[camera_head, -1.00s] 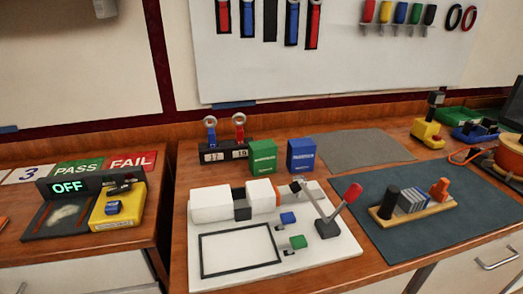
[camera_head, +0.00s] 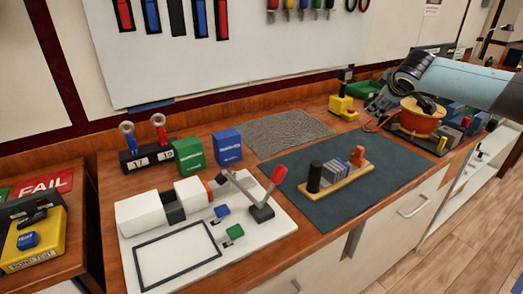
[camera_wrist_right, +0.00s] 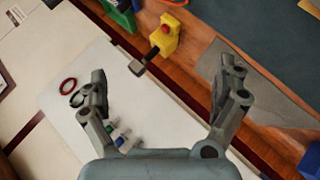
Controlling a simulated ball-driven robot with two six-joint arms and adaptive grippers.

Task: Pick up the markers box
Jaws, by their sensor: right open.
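Two small upright boxes stand side by side at the back of the bench in the head view. One is a green box (camera_head: 189,152) and the other a blue box (camera_head: 228,146). Each has a small white label, too small to read, so I cannot tell which is the markers box. My right gripper (camera_head: 408,80) is at the right, well away from both boxes. In the right wrist view its two fingers (camera_wrist_right: 163,68) are spread apart with nothing held between them. A blue corner (camera_wrist_right: 311,160) shows at the lower right there. My left gripper is out of view.
Two ring-topped padlock-like items (camera_head: 144,145) stand left of the green box. In front is a white board (camera_head: 260,232) with a red-handled lever (camera_head: 270,185). A grey mat (camera_head: 290,130) lies bare to the right. A yellow device (camera_head: 343,108) stands behind the dark mat (camera_head: 390,190).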

